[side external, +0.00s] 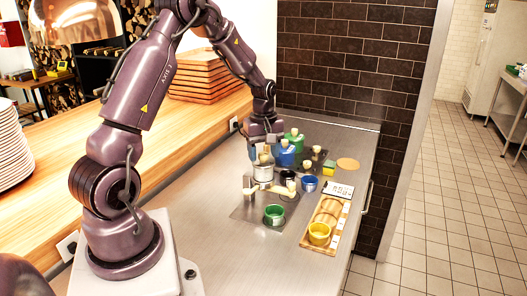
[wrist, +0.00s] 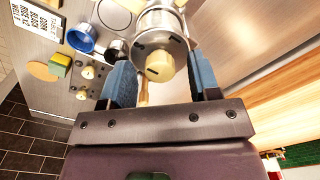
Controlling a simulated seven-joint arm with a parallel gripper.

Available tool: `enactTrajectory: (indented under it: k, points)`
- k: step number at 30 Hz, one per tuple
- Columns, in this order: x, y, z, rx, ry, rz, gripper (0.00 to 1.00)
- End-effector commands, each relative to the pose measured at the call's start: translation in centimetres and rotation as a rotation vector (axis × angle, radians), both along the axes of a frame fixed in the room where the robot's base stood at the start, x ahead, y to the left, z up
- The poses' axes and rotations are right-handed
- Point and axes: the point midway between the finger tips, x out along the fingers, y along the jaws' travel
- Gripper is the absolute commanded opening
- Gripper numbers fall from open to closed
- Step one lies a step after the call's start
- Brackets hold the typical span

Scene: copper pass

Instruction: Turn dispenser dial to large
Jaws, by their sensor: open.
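A silver metal dispenser (wrist: 140,22) stands under my gripper, with a cream dial or knob (wrist: 160,67) facing the wrist camera. In the side view the dispenser (side external: 263,174) stands on the counter near a cream handle. My gripper (wrist: 162,84) is open, its two blue fingers on either side of the cream knob in the picture. Whether they touch it I cannot tell. In the side view my gripper (side external: 263,148) is just above the dispenser, partly hiding its top.
Behind stand a blue container (side external: 284,158) and a green container (side external: 294,141). A green cup (side external: 274,215), a black cup (side external: 287,175) and a blue cup (side external: 309,184) are close by. A sponge (side external: 329,168) lies at right.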

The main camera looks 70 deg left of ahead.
Motion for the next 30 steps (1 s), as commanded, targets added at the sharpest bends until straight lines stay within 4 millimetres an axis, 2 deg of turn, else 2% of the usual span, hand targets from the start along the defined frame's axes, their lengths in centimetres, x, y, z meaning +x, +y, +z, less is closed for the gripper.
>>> enactTrajectory:
  k: [7,12,14,23,30]
  points:
    - [0.00,0.00,-0.06,0.000,0.000,0.000,0.56]
    - [0.00,0.01,-0.03,0.000,0.000,0.000,0.17]
    - [0.00,0.01,-0.03,0.000,0.000,0.000,0.07]
    - [0.00,0.02,0.01,0.000,0.000,-0.029,0.07]
    - [-0.01,0.04,0.04,0.001,0.000,-0.153,0.07]
